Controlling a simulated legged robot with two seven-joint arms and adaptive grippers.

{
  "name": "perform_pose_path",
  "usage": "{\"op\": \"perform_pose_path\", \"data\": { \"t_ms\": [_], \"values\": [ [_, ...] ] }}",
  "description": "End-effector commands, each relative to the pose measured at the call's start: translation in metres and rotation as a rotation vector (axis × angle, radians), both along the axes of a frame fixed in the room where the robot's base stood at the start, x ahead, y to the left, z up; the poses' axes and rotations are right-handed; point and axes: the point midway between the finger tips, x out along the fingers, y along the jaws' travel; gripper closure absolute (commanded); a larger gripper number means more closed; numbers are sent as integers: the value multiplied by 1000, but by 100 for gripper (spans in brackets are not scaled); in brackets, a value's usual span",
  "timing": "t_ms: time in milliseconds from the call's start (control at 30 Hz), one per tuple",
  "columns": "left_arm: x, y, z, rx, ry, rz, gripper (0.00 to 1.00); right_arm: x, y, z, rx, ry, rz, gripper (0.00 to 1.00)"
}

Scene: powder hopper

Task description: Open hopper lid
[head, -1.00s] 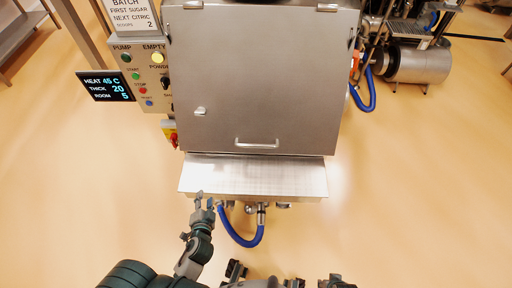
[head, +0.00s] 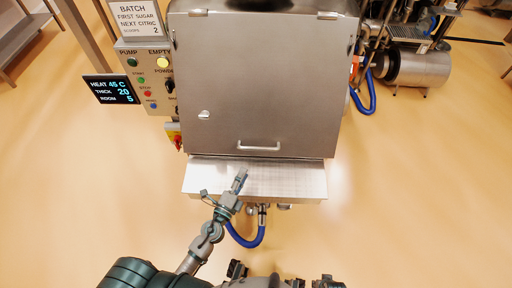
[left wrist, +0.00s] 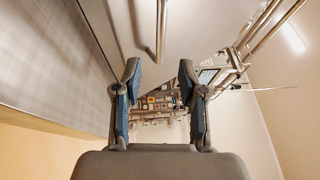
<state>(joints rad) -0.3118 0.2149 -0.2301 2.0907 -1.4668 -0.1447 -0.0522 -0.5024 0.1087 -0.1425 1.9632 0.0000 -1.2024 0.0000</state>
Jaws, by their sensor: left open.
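The hopper lid (head: 255,80) is a large grey metal panel, shut, with a bar handle (head: 259,148) near its lower edge and a small latch (head: 204,114) at its left. My left gripper (head: 239,180) is in front of the lid, over the metal shelf (head: 290,178), below and slightly left of the handle. It is open and empty and does not appear to touch the handle. In the left wrist view, the two fingers (left wrist: 160,80) stand apart, with the handle bar (left wrist: 161,30) beyond them. At the bottom of the head view, dark parts show, but I cannot make out the right gripper.
A control panel (head: 155,75) with buttons and a display (head: 110,89) stand left of the hopper. A blue hose (head: 243,238) hangs below the shelf. A steel motor-like cylinder (head: 420,68) stands at the back right. The floor on the right is clear.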

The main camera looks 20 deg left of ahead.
Motion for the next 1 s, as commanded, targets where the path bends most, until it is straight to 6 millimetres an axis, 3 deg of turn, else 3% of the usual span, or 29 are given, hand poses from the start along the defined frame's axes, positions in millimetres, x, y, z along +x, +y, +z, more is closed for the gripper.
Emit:
{"op": "perform_pose_path", "data": {
  "t_ms": [300,500,700,1000],
  "values": [
    [69,-11,12,-1,-3,1,59,-19,-2,-57,-3,23,7,60],
    [104,-17,12,-1,-1,1,59,-27,-3,-73,-4,27,9,60],
    [119,-19,13,-1,0,1,59,-30,-4,-78,-4,28,9,60],
    [121,-19,12,-1,0,1,61,-30,-4,-79,-5,28,10,60]
  ]
}}
